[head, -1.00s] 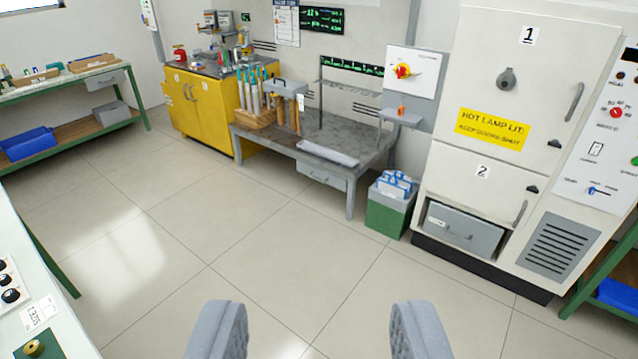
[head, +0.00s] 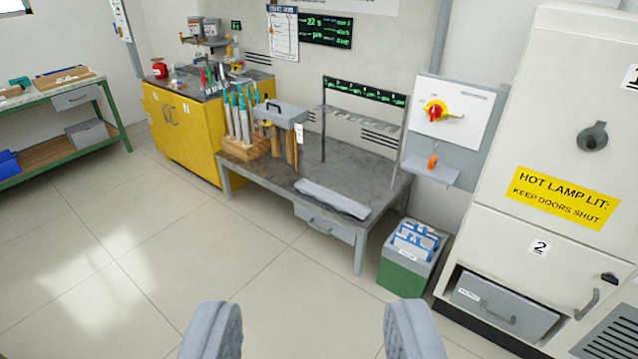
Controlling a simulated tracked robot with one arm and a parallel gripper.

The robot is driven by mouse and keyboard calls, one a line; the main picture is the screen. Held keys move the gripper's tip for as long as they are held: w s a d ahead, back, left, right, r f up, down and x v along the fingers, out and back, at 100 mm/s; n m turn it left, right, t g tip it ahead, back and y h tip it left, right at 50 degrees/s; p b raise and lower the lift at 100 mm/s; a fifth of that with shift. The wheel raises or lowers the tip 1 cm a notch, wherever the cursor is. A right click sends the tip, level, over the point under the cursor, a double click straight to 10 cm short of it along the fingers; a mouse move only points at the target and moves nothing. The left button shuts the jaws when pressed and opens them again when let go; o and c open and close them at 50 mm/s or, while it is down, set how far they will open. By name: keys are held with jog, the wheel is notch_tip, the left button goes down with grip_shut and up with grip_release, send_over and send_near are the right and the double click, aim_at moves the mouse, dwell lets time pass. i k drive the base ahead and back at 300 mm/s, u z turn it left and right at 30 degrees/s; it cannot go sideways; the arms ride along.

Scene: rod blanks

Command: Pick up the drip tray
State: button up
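My gripper (head: 314,315) shows at the bottom of the head view, its two grey fingers wide apart with only floor between them. I cannot tell for sure which thing is the drip tray. A long, shallow grey piece (head: 333,199) lies along the front edge of the low grey table (head: 385,195). A grey box with a handle and a small label (head: 503,308) sits in the open bottom bay of the white cabinet (head: 545,245) at right. Both are beyond my gripper and apart from it.
A green and grey bin with blue-handled things (head: 408,262) stands on the floor between table and cabinet. The table carries a wooden rack of tools (head: 245,148) and a grey case (head: 281,113). A yellow cupboard (head: 185,130) stands behind. The tiled floor ahead is clear.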

aim_at(361, 211)
jog(key=z, duration=0.05)
jog(key=i, duration=3.1)
jog(key=z, duration=0.1)
